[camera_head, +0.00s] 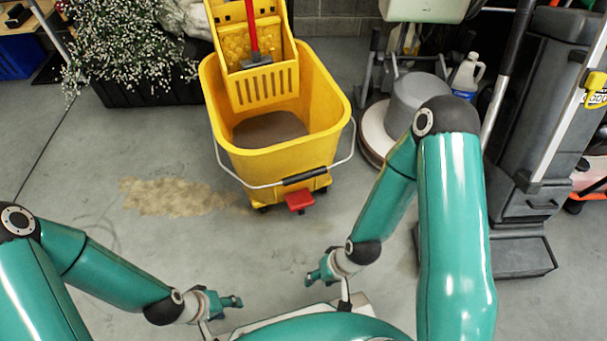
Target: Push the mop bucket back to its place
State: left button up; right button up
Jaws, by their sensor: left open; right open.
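The yellow mop bucket (335,103) stands upright on the grey floor at the upper middle, with a yellow wringer (234,53) and a red handle on its back. Brownish water shows inside it, and a wire handle with a black grip (304,176) hangs at its front. A red pedal sits low on the near side. My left gripper (232,301) is open and empty at the lower middle, apart from the bucket. My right gripper (312,278) is open and empty, nearer the bucket but not touching it. No marked place for the bucket is evident.
A brown wet patch (175,197) lies on the floor left of the bucket. A flowering plant (125,45) stands at the upper left. A floor machine (413,98), a white jug (467,75) and a grey upright cleaner (540,110) crowd the right. The near floor is clear.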

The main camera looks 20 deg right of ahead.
jog(key=w+d+n+t, duration=0.4)
jog(key=w+n, duration=0.2)
jog(key=w, duration=0.5)
jog(key=n+t+y+p, duration=0.2)
jog(key=n+t+y, duration=0.55)
jog(key=n, duration=1.55)
send_near(307, 178)
jog(key=w+a+b, duration=0.1)
jog(key=w+a, duration=0.1)
jog(key=w+a+f+g+y+b, duration=0.1)
jog(key=w+a, duration=0.1)
jog(key=w, duration=0.1)
jog(key=w+a+g+b, duration=0.1)
jog(key=w+a, duration=0.1)
jog(key=shift+w+a+f+y+b, duration=0.25)
jog(key=shift+w+a+f+b, duration=0.05)
jog(key=shift+f+b, duration=0.1)
jog(key=shift+w+a, duration=0.35)
jog(key=shift+a, duration=0.05)
jog(key=shift+r, duration=0.1)
grip_shut()
